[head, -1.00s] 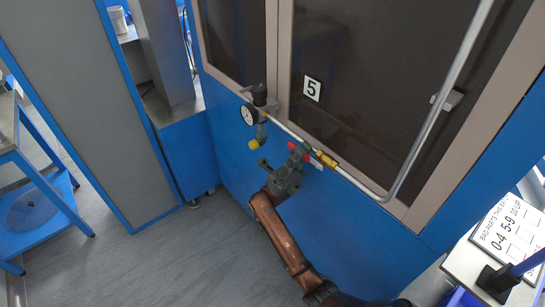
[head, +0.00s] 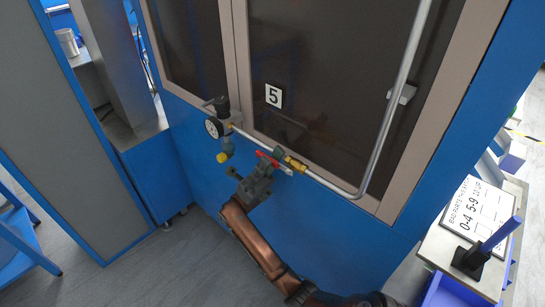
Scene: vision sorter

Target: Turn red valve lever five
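The red valve lever (head: 269,159) is on a thin pipe along the blue cabinet front, just left of a brass fitting (head: 293,163). The white number 5 plate (head: 273,95) is above it on the dark window. My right gripper (head: 250,171) reaches up from below, just left of and below the lever. Its fingers look spread apart, one of them close against the lever. I cannot tell whether they touch. Part of the lever is hidden near the finger. My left gripper is not in view.
A pressure gauge (head: 214,128) and a yellow-capped fitting (head: 223,157) hang left of the lever. A grey pipe (head: 396,106) rises on the right. A white sign (head: 473,217) and a blue stand (head: 497,238) are on a bench at right. The floor at lower left is open.

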